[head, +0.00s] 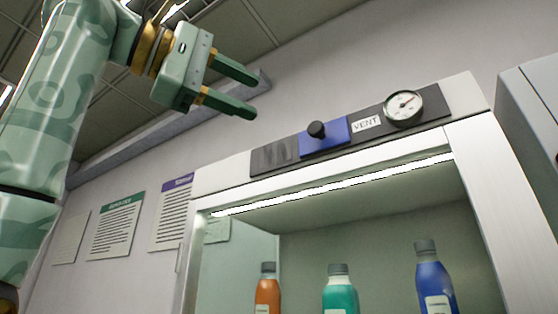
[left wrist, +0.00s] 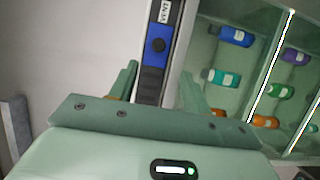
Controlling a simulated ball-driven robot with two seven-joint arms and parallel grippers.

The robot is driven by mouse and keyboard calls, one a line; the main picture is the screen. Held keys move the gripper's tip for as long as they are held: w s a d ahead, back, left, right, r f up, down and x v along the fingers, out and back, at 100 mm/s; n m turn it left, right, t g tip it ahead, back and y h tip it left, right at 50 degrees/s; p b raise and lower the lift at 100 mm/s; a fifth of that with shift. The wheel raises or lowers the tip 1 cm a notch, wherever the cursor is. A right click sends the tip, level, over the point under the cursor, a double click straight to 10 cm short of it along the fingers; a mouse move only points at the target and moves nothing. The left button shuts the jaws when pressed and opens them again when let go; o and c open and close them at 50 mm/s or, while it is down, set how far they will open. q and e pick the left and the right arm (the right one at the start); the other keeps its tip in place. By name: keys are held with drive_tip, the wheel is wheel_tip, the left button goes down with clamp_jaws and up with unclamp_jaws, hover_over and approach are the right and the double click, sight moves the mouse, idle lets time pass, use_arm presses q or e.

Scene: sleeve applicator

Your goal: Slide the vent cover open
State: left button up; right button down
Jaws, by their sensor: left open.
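The vent cover (head: 336,134) is a blue plate with a black round knob (head: 317,129). It sits in a dark strip (head: 274,155) across the top front of the cabinet, left of a white VENT label (head: 367,123). In the left wrist view the blue cover (left wrist: 161,55) and its knob (left wrist: 158,45) show beyond the fingers, near the middle top. My left gripper (head: 245,92) is open and empty, above and left of the knob in the head view, apart from it. My right gripper is in neither view.
A round gauge (head: 404,107) sits right of the label. Below, the lit cabinet (head: 470,190) holds orange (head: 267,291), teal (head: 340,290) and blue (head: 434,280) bottles. Posters (head: 117,226) hang on the wall at left. A grey cabinet (head: 535,120) stands at right. The space before the strip looks clear.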

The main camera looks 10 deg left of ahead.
use_arm(q)
drive_tip(key=shift+b+v, duration=0.35)
drive_tip(key=shift+v, duration=1.4)
